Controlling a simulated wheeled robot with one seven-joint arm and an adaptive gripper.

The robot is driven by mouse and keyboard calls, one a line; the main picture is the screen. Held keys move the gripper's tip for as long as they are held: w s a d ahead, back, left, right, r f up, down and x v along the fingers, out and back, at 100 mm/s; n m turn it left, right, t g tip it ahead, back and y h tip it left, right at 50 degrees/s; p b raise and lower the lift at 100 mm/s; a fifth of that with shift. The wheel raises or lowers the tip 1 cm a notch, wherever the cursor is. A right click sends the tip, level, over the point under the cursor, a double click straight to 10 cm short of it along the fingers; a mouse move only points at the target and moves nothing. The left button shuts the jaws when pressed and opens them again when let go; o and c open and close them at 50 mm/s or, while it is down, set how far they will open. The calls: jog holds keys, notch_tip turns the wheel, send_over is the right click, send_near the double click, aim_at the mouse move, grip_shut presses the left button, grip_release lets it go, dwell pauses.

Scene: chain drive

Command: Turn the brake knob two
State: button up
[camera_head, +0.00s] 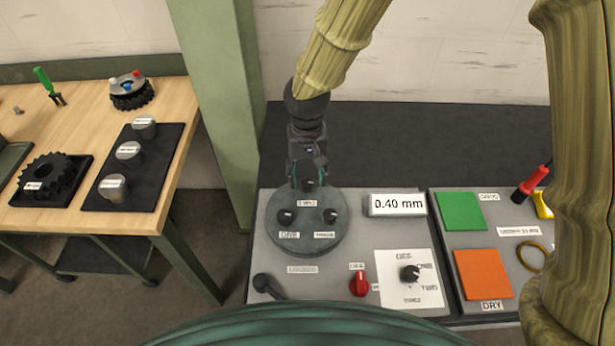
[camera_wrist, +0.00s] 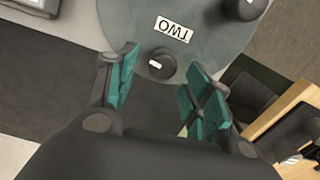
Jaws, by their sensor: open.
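The knob labelled TWO (camera_wrist: 161,65) is a small dark round knob with a white mark, on a grey-green disc (camera_wrist: 125,22). In the head view the disc (camera_head: 305,248) lies on a grey panel, and knob TWO (camera_head: 310,184) is at its far edge, partly hidden by my gripper. My gripper (camera_head: 308,170) points down over that edge. In the wrist view my gripper (camera_wrist: 163,70) is open, with its teal-padded fingers on either side of knob TWO and visible gaps to it. I cannot tell how deep the fingertips sit.
Knobs ONE (camera_head: 286,217) and THREE (camera_head: 330,216) are on the same disc. A 0.40 mm display (camera_head: 397,205), a red knob (camera_head: 359,284), a selector dial (camera_head: 409,272) and a black lever (camera_head: 264,284) share the panel. Green and orange pads (camera_head: 482,274) lie right. A wooden bench (camera_head: 75,115) stands left.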

aim_at(307, 185)
jog(key=shift+f, duration=0.4)
jog(key=shift+s+f, duration=0.4)
jog(key=shift+s, duration=0.45)
jog(key=shift+w+f, duration=0.5)
jog(key=shift+w, duration=0.1)
jog(key=shift+s+r, duration=0.1)
jog(key=shift+s, duration=0.05)
jog(key=shift+s+r, duration=0.1)
jog(key=shift+s, duration=0.1)
jog(key=c, duration=1)
